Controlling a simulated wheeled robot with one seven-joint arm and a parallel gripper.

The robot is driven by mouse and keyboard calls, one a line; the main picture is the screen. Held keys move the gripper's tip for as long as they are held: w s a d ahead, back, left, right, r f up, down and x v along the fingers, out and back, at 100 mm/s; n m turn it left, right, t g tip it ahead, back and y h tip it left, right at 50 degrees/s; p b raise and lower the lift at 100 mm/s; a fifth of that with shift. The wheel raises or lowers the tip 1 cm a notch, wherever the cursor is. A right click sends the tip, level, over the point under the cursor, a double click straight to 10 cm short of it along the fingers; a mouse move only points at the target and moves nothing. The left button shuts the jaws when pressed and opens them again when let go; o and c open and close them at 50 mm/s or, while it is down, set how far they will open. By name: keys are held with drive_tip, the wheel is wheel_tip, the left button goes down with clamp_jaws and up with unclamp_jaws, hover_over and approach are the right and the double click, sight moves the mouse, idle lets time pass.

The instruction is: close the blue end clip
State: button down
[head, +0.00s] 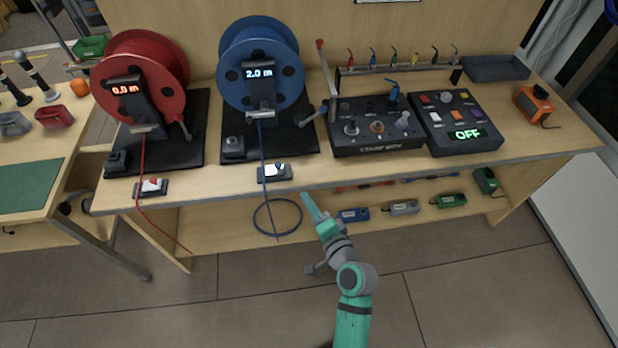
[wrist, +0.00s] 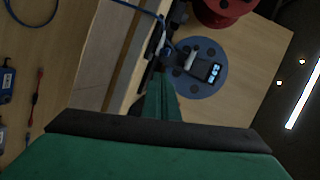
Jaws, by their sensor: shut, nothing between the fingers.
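The blue end clip (head: 275,172) is a small dark block with a white top and a bit of blue, at the bench's front edge below the blue reel (head: 259,65). Blue cable (head: 262,150) runs from the reel to the clip and hangs below the edge in a loop. The reel's display reads 2.0 m. My gripper (head: 307,199) is shut and empty, just right of and in front of the clip, apparently apart from it. In the wrist view my fingers (wrist: 161,90) point toward the clip area, which they partly hide. I cannot tell the clip's lever position.
The red reel (head: 140,75) stands left, with a red end clip (head: 150,187) and red cable hanging down. Right are a control box (head: 375,128) and a panel (head: 455,122) showing OFF. A lower shelf (head: 330,215) holds small coloured devices. Floor in front is clear.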

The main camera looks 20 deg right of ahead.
sight(274, 167)
drive_tip(key=shift+m, duration=0.3)
drive_tip(key=w, duration=0.3)
drive_tip(key=w+d, duration=0.1)
drive_tip(key=w, duration=0.2)
drive_tip(key=w+d, duration=0.1)
drive_tip(key=w, duration=0.3)
drive_tip(key=shift+d, duration=0.15)
drive_tip(key=a, duration=0.1)
drive_tip(key=w, duration=0.1)
drive_tip(key=a, duration=0.1)
drive_tip(key=shift+w+a+f, duration=0.25)
drive_tip(key=shift+a, duration=0.05)
drive_tip(key=shift+w+a+f, duration=0.1)
drive_tip(key=shift+w+a, duration=0.3)
drive_tip(key=shift+w, duration=0.1)
